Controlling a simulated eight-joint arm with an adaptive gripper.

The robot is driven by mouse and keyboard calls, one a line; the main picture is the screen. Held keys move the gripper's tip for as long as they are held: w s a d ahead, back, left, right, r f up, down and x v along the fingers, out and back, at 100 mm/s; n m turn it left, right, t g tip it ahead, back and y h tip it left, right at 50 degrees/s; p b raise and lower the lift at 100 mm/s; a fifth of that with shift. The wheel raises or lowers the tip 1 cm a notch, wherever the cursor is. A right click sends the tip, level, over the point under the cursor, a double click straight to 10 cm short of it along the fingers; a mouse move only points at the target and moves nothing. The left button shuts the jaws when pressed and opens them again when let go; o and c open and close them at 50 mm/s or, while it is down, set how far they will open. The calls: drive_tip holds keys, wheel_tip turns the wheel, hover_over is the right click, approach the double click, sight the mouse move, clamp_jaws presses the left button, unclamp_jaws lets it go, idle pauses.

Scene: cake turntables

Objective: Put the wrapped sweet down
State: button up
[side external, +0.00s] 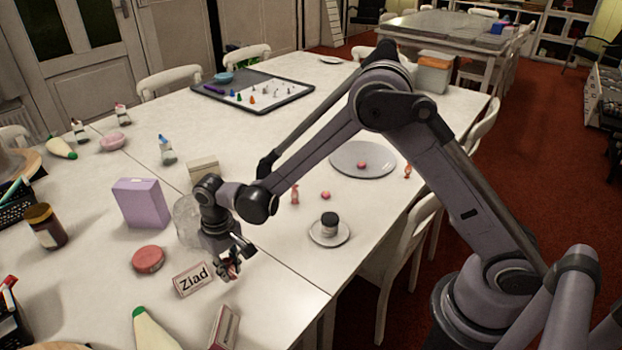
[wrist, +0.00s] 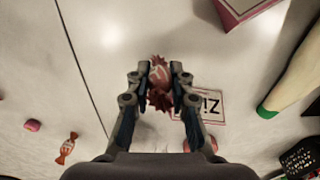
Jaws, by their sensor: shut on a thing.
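My gripper (side external: 232,268) hangs low over the near part of the white table, beside the "Ziad" name card (side external: 193,279). It is shut on a wrapped sweet (wrist: 159,77), red and pale with frilled ends, which shows between the fingertips in the wrist view. In the side external view the held sweet (side external: 232,271) is small and partly hidden by the fingers. I cannot tell whether it touches the table. The name card (wrist: 208,104) lies just right of the fingers in the wrist view, partly covered by one finger.
A pink-edged box (side external: 224,328) lies nearer. Table right of my gripper is clear.

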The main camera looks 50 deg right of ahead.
sight(227, 259)
drive_tip(key=shift+f, duration=1.1)
drive_tip(key=shift+f, duration=0.15)
drive_tip(key=o, duration=0.8)
wheel_tip(227, 259, up, 12)
drive_tip(key=shift+r, duration=0.15)
drive_tip(key=s+d+r+t, duration=0.5)
drive_tip(key=s+d+r, duration=0.6)
drive_tip(key=d, duration=0.2)
drive_tip(key=s+d+t, duration=0.2)
drive_tip(key=s+d, duration=0.2)
drive_tip(key=s, duration=0.3)
drive_tip(key=shift+f, duration=0.45)
